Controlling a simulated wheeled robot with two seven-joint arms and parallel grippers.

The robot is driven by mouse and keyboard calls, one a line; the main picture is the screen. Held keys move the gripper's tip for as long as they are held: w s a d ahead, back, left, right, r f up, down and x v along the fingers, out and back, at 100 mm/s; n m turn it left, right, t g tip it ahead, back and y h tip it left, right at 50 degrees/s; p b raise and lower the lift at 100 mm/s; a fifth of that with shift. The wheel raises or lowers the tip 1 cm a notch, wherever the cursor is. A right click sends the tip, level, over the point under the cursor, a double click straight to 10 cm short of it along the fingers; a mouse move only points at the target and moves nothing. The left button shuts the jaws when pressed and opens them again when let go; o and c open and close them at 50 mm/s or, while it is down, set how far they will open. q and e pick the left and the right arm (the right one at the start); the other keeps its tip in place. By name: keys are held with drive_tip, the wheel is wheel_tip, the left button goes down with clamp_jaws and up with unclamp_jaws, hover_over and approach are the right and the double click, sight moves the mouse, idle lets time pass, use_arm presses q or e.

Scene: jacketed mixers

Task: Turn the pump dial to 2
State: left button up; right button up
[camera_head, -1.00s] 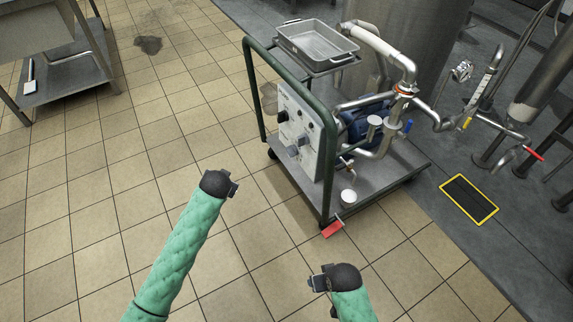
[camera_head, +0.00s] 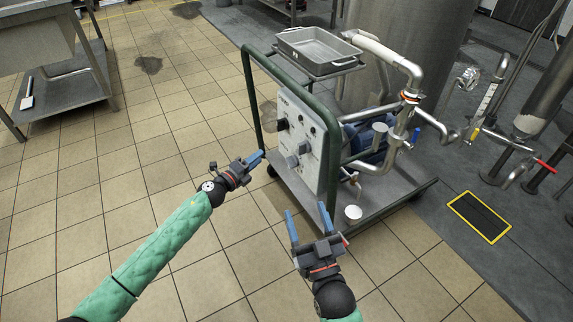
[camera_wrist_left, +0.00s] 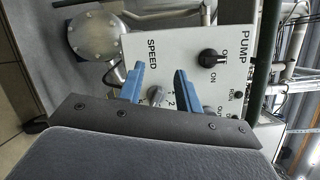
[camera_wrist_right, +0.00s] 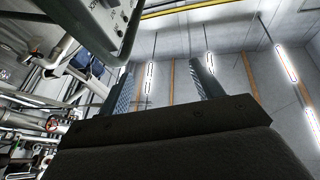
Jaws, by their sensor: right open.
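The pump control panel (camera_head: 312,158) is a pale plate on the cart, with knobs and small lamps. In the left wrist view, the panel (camera_wrist_left: 228,82) carries the words PUMP and SPEED. My right gripper (camera_head: 308,211) is open and empty, in front of the panel.
A green frame (camera_head: 249,100) borders the wheeled cart (camera_head: 398,193). A metal tray (camera_head: 318,65) sits on top, and pipes and a blue motor stand behind the panel. A steel table (camera_head: 65,85) is at far left. The tiled floor between is clear.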

sight(291, 162)
use_arm(q)
drive_tip(key=s+d+f+m+g+h, duration=0.1)
drive_tip(key=s+d+m+g+h, duration=0.25)
drive_tip(key=s+m+g, duration=0.2)
drive_tip(key=w+x, duration=0.1)
drive_tip(key=x, duration=0.7)
drive_tip(key=shift+m+t, duration=0.35)
use_arm(e)
drive_tip(key=s+d+r+t, duration=0.1)
drive_tip(key=s+r+t, duration=0.1)
drive_tip(key=r, duration=0.2)
drive_tip(key=s+d+r+t+y, duration=0.1)
drive_tip(key=s+r+t, duration=0.1)
drive_tip(key=r, duration=0.3)
drive_tip(key=shift+s+r+t, duration=0.2)
drive_tip(key=shift+s+t, duration=0.2)
drive_tip(key=shift+t, duration=0.3)
use_arm(q)
drive_tip(key=shift+a, duration=0.1)
drive_tip(key=shift+c, duration=0.2)
clamp_jaws()
use_arm(e)
drive_tip(key=shift+f, duration=0.1)
